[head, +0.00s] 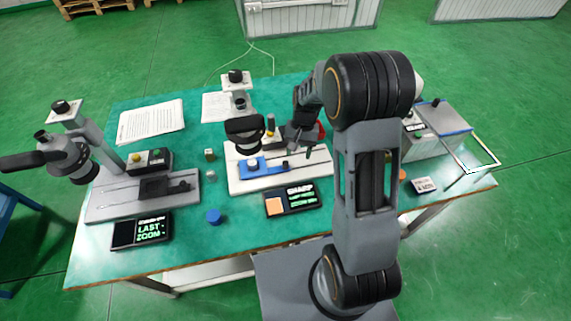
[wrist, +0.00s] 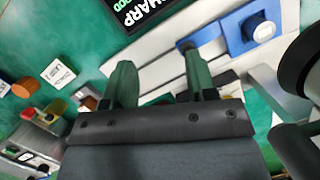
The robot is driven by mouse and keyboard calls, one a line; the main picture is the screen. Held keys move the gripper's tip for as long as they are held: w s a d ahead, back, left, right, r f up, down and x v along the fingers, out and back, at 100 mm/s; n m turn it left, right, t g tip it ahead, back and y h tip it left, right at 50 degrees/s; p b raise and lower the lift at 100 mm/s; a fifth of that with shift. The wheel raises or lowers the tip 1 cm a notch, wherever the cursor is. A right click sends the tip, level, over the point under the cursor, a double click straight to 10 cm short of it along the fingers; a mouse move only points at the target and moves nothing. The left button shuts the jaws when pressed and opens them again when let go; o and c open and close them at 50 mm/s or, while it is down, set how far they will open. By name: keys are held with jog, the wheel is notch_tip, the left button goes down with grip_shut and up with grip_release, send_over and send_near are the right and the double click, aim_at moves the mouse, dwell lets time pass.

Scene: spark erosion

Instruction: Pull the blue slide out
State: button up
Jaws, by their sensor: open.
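The blue slide (head: 265,168) lies on the light base plate (head: 236,183) of the middle microscope-like station. A raised blue block stands on its left part, and a small dark post stands toward its right end. In the wrist view, the blue slide (wrist: 236,36) is at the upper right, with a white-topped knob on its block. My gripper (head: 300,149) is above the right part of the base plate, beside the slide's right end. In the wrist view, my gripper (wrist: 160,78) is open with nothing between its fingers. The slide's dark end shows just beyond the right fingertip, apart from it as far as I can tell.
A display box marked SHARP (head: 292,199) lies in front of the base plate. A similar station (head: 140,200) with a dark slide stands at left, with a LAST ZOOM display (head: 140,232). A blue round piece (head: 213,216) lies between them. A grey box (head: 425,147) stands at right.

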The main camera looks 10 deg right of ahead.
jog(key=m, duration=0.2)
send_over(286, 162)
jog(key=s+d, duration=0.1)
jog(key=d, duration=0.2)
notch_tip(286, 162, down, 6)
jog(key=r, duration=0.1)
jog(key=shift+w+a+f+m+g+y, duration=0.2)
jog(key=shift+w+f+y, duration=0.1)
jog(key=shift+w+f, duration=0.1)
jog(key=shift+w+a+f+m+g+y, duration=0.15)
jog(key=shift+w+f+m+g+y, duration=0.05)
jog(key=shift+w+f+y, duration=0.15)
jog(key=shift+m, duration=0.9)
jog(key=shift+s+a+f+p, duration=0.1)
jog(key=shift+a+f+p, duration=0.25)
jog(key=shift+f, duration=0.55)
jog(key=shift+s+a+f+p, duration=0.15)
jog(key=shift+a+f, duration=0.35)
jog(key=shift+f, duration=0.35)
jog(key=shift+a+f+p, duration=0.25)
jog(key=shift+a+f, duration=0.2)
jog(key=shift+f, duration=0.45)
grip_shut()
